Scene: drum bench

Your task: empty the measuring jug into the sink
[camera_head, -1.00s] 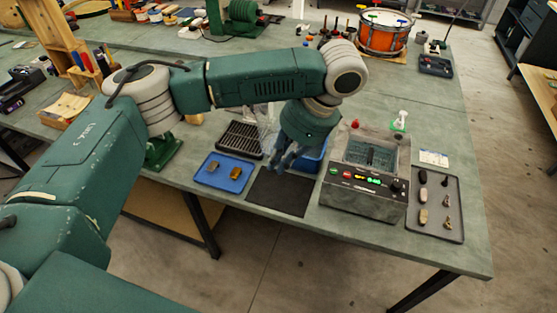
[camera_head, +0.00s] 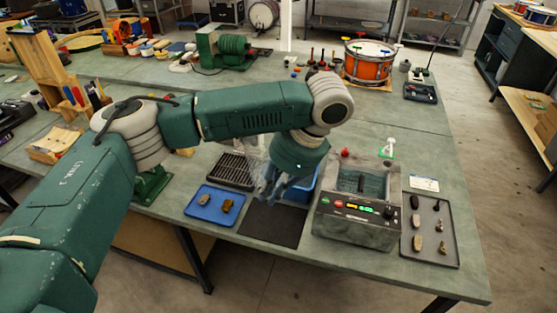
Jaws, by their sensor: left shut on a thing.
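My left gripper (camera_head: 268,190) reaches down over the front of the bench, by the dark mat. It is shut on a clear thing, which looks like the measuring jug (camera_head: 256,158). The jug is see-through and partly hidden by the gripper, so its contents and exact tilt cannot be told. A blue tub (camera_head: 311,187) sits behind and right of the gripper, largely hidden by it. I cannot tell whether this tub is the sink; no other sink can be made out. My right gripper is not in view.
A grey cleaner box (camera_head: 358,226) with lit buttons and an open tank stands right of the gripper. A blue tray (camera_head: 205,214), black rack (camera_head: 229,174) and dark mat (camera_head: 272,227) surround it. A grey parts tray (camera_head: 429,251) lies at right.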

